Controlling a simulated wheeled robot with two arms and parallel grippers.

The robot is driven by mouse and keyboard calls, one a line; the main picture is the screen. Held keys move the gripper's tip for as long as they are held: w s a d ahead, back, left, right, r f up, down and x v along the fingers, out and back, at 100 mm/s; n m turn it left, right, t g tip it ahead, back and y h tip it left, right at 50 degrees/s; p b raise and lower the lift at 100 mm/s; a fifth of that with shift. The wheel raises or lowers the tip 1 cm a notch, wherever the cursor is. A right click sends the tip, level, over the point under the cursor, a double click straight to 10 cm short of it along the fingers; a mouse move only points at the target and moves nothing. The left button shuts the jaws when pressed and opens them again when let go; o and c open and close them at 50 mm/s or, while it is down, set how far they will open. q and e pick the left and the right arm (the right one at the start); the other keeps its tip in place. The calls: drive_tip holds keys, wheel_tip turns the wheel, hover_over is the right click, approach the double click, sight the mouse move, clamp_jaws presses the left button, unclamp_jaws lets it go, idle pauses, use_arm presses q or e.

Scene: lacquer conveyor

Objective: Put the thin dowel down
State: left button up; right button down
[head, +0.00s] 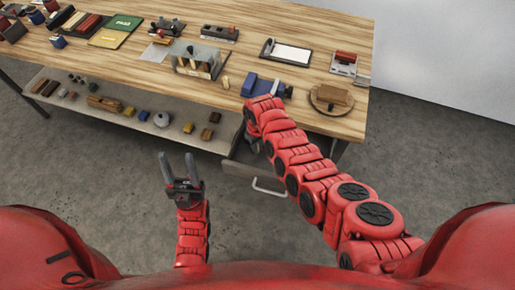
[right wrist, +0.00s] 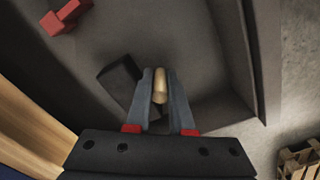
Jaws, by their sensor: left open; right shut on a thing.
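The thin dowel (right wrist: 160,86) is a short pale wooden rod, seen nearly end-on in the right wrist view. My right gripper (right wrist: 160,80) is shut on it, with one finger on each side. The gripper holds it over the inside of a grey open drawer (right wrist: 205,55); I cannot tell whether the dowel touches the drawer floor. In the head view my right arm reaches down at the table's front edge and hides the dowel. My left gripper (head: 178,165) is open and empty in front of the table, away from the drawer.
In the drawer a black block (right wrist: 118,82) lies just left of the dowel, and a red piece (right wrist: 66,17) lies further off. The drawer's handle (head: 268,188) faces me. The wooden table (head: 215,85) carries several tools; a shelf (head: 130,115) below holds small parts.

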drive_tip(key=shift+f, duration=0.6)
drive_tip(key=shift+f, duration=0.15)
drive_tip(key=c, duration=1.1)
unclamp_jaws()
drive_tip(key=shift+r, duration=0.3)
wheel_tip(320, 180, up, 12)
drive_tip(key=shift+f+b, duration=0.1)
drive_tip(key=shift+b, duration=0.85)
